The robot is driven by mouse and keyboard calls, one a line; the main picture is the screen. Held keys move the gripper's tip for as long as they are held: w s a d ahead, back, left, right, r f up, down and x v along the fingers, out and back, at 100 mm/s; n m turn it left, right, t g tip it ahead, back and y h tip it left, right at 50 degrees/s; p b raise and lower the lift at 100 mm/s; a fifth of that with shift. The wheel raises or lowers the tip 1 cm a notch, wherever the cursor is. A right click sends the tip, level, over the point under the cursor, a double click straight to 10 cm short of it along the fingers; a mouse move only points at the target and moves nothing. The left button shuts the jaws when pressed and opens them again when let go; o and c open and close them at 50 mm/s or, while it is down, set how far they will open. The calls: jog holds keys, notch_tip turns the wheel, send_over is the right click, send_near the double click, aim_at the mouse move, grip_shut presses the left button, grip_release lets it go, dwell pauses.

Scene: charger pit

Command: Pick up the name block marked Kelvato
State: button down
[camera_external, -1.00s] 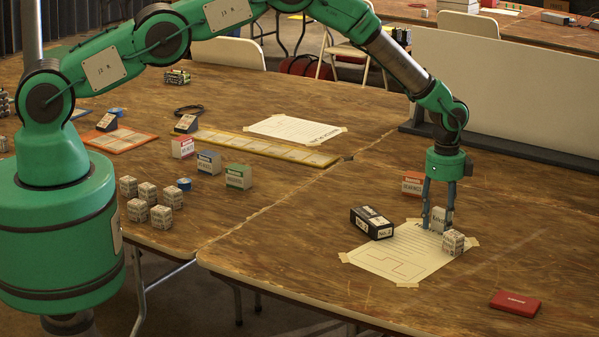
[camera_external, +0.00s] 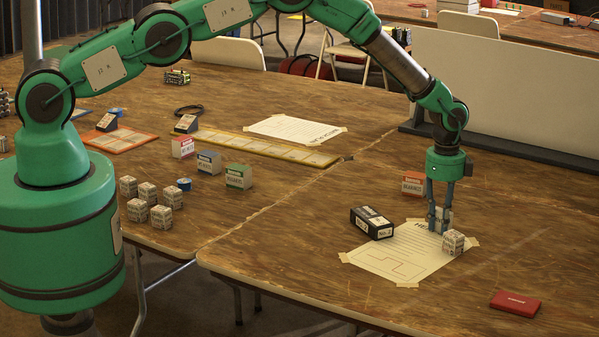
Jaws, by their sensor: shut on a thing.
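My gripper (camera_external: 438,228) points straight down at the top right of the paper sheet (camera_external: 405,255). It is shut on a small pale name block (camera_external: 447,215), which is mostly hidden behind the fingers. Its marking cannot be read now. A grey-white printed cube (camera_external: 453,242) stands just in front and to the right of the fingers, close by. A red-orange and white block (camera_external: 413,184) stands behind and to the left of the gripper.
A black box (camera_external: 371,222) lies at the sheet's left edge. A red case (camera_external: 515,303) lies near the front right. Several printed cubes (camera_external: 161,217) and blocks with coloured labels (camera_external: 239,176) stand on the left table. A pale upright panel (camera_external: 505,95) closes the back right.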

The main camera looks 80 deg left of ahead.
aim_at(441, 211)
jog(key=shift+r, duration=0.1)
jog(key=shift+r+p, duration=0.4)
jog(key=shift+r, duration=4.55)
jog(key=shift+s, duration=0.15)
